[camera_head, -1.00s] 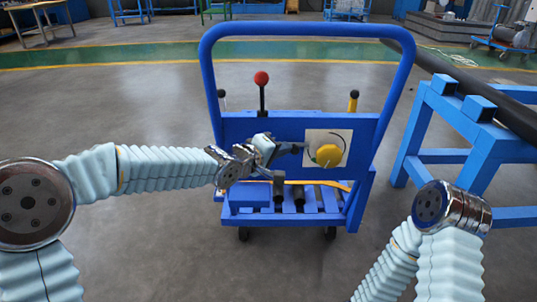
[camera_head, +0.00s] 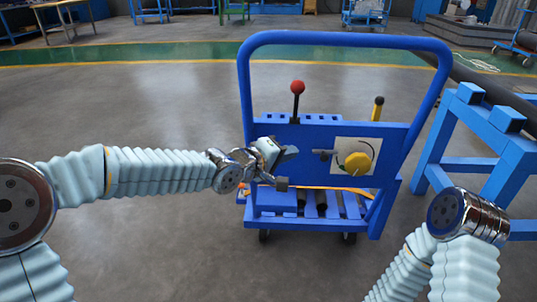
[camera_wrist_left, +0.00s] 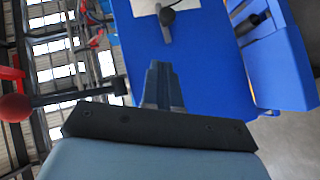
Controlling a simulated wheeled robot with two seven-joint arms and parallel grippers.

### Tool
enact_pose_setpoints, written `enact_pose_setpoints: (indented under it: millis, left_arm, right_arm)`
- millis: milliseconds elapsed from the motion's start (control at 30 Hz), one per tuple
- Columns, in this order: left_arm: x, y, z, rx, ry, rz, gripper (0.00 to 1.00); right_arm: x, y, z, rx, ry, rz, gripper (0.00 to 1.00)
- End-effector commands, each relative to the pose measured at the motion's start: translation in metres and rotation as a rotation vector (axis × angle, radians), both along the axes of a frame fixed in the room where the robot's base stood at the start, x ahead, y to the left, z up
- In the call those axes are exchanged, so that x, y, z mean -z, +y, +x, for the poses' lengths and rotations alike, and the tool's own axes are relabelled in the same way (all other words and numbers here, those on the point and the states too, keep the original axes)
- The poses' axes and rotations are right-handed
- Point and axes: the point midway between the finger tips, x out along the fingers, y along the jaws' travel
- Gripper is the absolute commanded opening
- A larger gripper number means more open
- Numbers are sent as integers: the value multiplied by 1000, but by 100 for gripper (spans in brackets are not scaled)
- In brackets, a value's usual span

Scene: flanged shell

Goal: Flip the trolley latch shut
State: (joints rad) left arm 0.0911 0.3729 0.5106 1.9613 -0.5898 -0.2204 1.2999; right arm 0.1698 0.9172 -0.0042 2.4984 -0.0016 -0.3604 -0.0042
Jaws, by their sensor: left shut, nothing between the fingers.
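The blue trolley (camera_head: 310,137) stands in front of me with a tall tube handle. Its panel has a white plate (camera_head: 343,145) carrying a round yellow disc (camera_head: 358,163), a curved dark line and a small grey lever (camera_head: 323,153) pointing left. I cannot tell for sure which part is the latch. My left gripper (camera_head: 291,153) is shut and empty in front of the panel, left of the grey lever and apart from it. My right gripper is not in view.
A red-ball lever (camera_head: 297,88) and a yellow-topped handle (camera_head: 377,108) rise behind the panel; the red ball also shows in the left wrist view (camera_wrist_left: 15,107). A blue stand (camera_head: 465,164) is at the right. Grey floor (camera_head: 150,110) is clear at the left.

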Motion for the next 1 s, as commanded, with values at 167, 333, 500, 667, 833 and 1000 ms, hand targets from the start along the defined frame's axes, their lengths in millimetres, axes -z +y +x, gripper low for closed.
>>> enact_pose_setpoints:
  millis: [167, 333, 500, 667, 833, 1000]
  left_arm:
    - [-12, 22, -22, -3, 0, 3, 0]
    - [-17, 34, -36, -2, -1, 3, 0]
    - [-16, 38, -41, 0, -1, 1, 0]
    - [-16, 38, -42, 0, -1, 1, 0]
    - [-11, 38, -41, 1, 6, 6, 0]
    - [61, 49, -43, 8, 95, 81, 0]
  right_arm:
    - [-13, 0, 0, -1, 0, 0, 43]
    - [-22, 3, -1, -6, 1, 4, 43]
    - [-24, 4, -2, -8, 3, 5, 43]
    - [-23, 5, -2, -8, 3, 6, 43]
    - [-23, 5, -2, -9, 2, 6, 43]
    - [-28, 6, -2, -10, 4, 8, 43]
